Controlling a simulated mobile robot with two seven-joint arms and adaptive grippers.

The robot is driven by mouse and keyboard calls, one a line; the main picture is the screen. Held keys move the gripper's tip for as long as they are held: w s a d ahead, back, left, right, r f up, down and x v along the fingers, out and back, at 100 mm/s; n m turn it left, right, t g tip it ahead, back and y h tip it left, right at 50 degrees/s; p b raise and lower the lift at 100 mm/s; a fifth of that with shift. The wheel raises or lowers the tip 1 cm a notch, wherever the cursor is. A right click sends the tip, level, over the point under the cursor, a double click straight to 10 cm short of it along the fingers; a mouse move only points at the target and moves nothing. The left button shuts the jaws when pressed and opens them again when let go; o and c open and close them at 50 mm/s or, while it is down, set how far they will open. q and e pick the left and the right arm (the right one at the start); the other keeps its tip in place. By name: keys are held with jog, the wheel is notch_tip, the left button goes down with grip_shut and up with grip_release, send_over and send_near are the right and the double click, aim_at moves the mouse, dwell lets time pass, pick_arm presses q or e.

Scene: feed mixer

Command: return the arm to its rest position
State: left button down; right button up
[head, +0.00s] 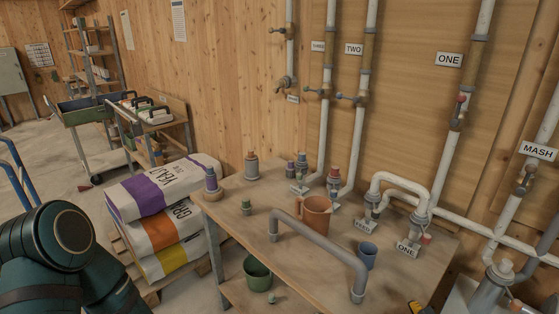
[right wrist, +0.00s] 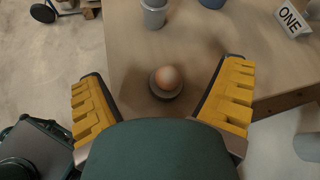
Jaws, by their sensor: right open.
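My right gripper (right wrist: 163,76) is open, its two yellow fingers spread wide in the right wrist view. Between and beyond them is a round grey piece with an orange ball-like top (right wrist: 168,78). I see no finger touching it; the height gap is hard to judge. In the head view only a small yellow part of the right gripper (head: 417,307) shows at the bottom edge, by the front of the wooden table (head: 340,222). My dark green arm (head: 60,262) fills the lower left of the head view; the left gripper is not seen.
The table holds a grey bent pipe (head: 320,236), an orange jug (head: 315,216), a blue cup (head: 367,255) and several small capped pieces. White pipes (head: 448,160) run up the wall behind. Sacks (head: 165,225) are stacked left of the table. A green bucket (head: 257,273) sits below.

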jog(key=s+a+f+n+g, duration=0.2)
jog(key=a+f+n+g, duration=0.1)
jog(key=a+n, duration=0.4)
jog(key=s+a+f+n+g, duration=0.3)
jog(key=a+n, duration=0.4)
jog(key=n, duration=0.3)
jog(key=s+a+f+n+g+h, duration=0.1)
jog(key=s+a+f+n+g, duration=0.2)
jog(key=a+n, duration=0.4)
jog(key=shift+s+a+f+n+g, duration=0.2)
jog(key=shift+f+n+g, duration=0.1)
jog(key=shift+f+n, duration=0.7)
jog(key=shift+r, duration=0.15)
